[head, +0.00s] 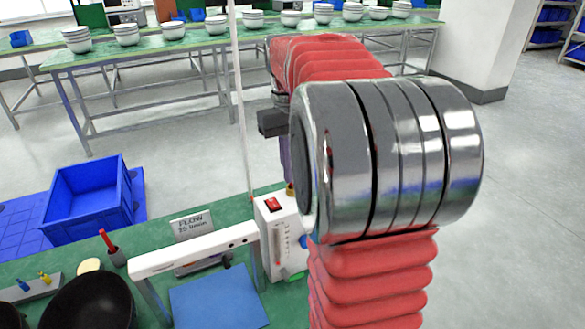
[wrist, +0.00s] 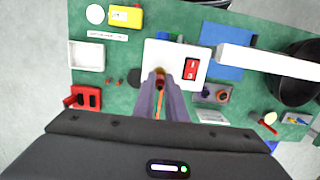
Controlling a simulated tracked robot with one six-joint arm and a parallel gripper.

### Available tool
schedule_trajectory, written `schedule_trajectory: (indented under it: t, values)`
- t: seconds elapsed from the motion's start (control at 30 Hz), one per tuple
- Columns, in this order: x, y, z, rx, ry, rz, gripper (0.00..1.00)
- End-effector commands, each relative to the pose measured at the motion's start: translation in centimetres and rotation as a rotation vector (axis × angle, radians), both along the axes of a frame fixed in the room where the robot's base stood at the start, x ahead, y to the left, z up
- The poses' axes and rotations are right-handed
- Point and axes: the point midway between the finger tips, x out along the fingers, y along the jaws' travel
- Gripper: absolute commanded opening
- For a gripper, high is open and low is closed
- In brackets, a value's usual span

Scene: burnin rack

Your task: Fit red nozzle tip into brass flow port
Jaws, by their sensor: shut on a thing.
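The white flow meter box (head: 277,235) stands upright on the green bench, with a red switch on it; it also shows in the wrist view (wrist: 190,52). The brass flow port (wrist: 161,72) is on top of the box, and a bit of brass shows in the head view (head: 290,189). My gripper (wrist: 161,86) has purple fingers shut on the red nozzle tip (wrist: 160,84), of which only a small part shows. The tip is over or at the port in the wrist view; I cannot tell whether they touch. In the head view my arm hides much of the fingers.
A white bar (head: 195,250) runs left from the box. A blue mat (head: 218,300), a black bowl (head: 88,302) and a red-handled tool (head: 111,248) are on the bench. A red block (wrist: 86,98) and a white tray (wrist: 86,56) lie across from them.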

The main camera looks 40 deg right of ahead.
Motion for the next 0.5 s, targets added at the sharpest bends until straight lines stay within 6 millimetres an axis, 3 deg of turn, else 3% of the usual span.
schedule_trajectory:
  t: [0.5]
  values:
    - [-0.02,-0.03,-0.32,0.0,0.001,0.0,0.0]
